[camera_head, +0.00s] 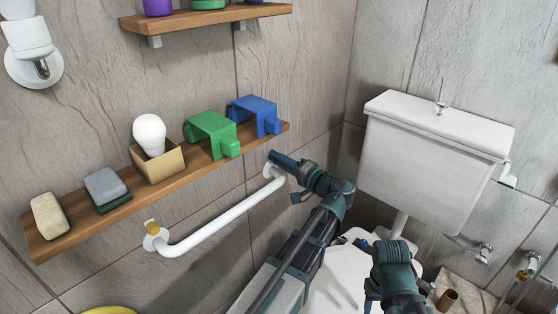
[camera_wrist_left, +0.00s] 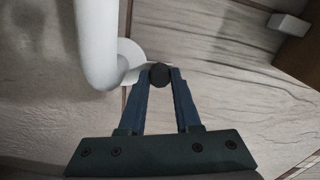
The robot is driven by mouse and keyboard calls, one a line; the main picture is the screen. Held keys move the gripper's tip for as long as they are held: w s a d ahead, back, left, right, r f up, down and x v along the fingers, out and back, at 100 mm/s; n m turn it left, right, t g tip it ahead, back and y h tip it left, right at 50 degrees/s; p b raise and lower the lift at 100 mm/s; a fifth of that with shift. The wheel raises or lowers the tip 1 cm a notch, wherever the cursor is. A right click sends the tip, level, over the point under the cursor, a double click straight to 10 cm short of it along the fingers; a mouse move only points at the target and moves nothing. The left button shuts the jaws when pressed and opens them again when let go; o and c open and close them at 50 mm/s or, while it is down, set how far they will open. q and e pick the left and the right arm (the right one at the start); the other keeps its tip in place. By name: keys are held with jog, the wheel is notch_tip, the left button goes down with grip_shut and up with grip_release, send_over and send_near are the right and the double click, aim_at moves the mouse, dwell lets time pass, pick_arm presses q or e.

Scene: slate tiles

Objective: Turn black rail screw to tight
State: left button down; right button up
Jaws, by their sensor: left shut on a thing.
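The white grab rail (camera_head: 222,216) is mounted on the tiled wall below the lower shelf, with a round flange at each end. My left gripper (camera_head: 274,157) is at the rail's right, upper end. In the left wrist view its two fingers (camera_wrist_left: 159,82) are shut on the black rail screw (camera_wrist_left: 158,74), a dark knob beside the white rail (camera_wrist_left: 98,45) at its flange (camera_wrist_left: 130,58). In the head view the black screw is hidden behind the gripper. A brass-coloured screw (camera_head: 151,226) sticks out at the rail's left end. My right gripper cannot be made out.
The wooden shelf (camera_head: 90,226) above the rail holds soap, a grey block, a bulb in a box, and green and blue holders. A toilet cistern (camera_head: 432,160) stands to the right. Another shelf (camera_head: 205,17) is higher up.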

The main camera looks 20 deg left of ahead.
pick_arm(q)
jog(key=shift+m, duration=0.6)
jog(key=c, duration=0.6)
grip_release()
jog(key=shift+d, duration=0.1)
